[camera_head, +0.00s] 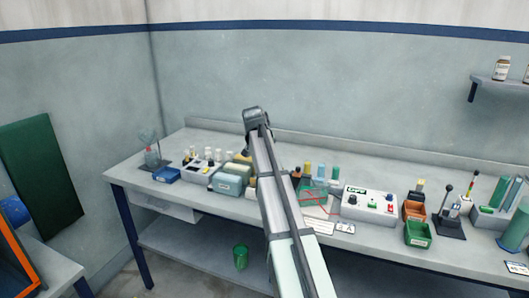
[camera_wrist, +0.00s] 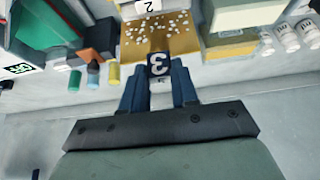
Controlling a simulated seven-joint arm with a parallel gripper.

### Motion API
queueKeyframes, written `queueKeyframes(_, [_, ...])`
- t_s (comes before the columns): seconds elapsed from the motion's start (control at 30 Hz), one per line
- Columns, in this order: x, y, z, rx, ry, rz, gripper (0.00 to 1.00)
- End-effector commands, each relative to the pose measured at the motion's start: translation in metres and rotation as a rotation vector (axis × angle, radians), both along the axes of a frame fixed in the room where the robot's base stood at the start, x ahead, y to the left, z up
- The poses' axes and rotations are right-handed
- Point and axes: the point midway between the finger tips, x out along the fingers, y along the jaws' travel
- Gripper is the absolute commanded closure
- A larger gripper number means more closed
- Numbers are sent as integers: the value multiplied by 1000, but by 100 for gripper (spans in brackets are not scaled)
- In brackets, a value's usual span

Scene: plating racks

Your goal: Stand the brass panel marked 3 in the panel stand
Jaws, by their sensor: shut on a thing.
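In the wrist view a black tag with a white 3 (camera_wrist: 158,64) sits between the blue fingers of my gripper (camera_wrist: 160,76). My gripper is shut on the marked panel by this end. A gold-brown surface with white specks (camera_wrist: 180,44) shows just beyond the tag; I cannot tell whether it is the panel's face or something behind it. A second tag, marked 2 (camera_wrist: 147,6), shows at the top edge. In the head view my arm hides the fingers and the panel. I cannot make out the panel stand for certain in either view.
The long grey bench (camera_head: 150,182) is crowded. A blue tray (camera_head: 167,174), a teal box (camera_head: 229,185), a white control box (camera_head: 369,204), an orange bin (camera_head: 414,210) and a green bin (camera_head: 418,234) stand on it. A wall shelf (camera_head: 500,84) is at the right.

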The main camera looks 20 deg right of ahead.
Motion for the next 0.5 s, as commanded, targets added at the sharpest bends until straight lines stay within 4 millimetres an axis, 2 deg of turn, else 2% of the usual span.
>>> queueKeyframes(0.5, [0, 0, -19, -1, -1, 0, 100])
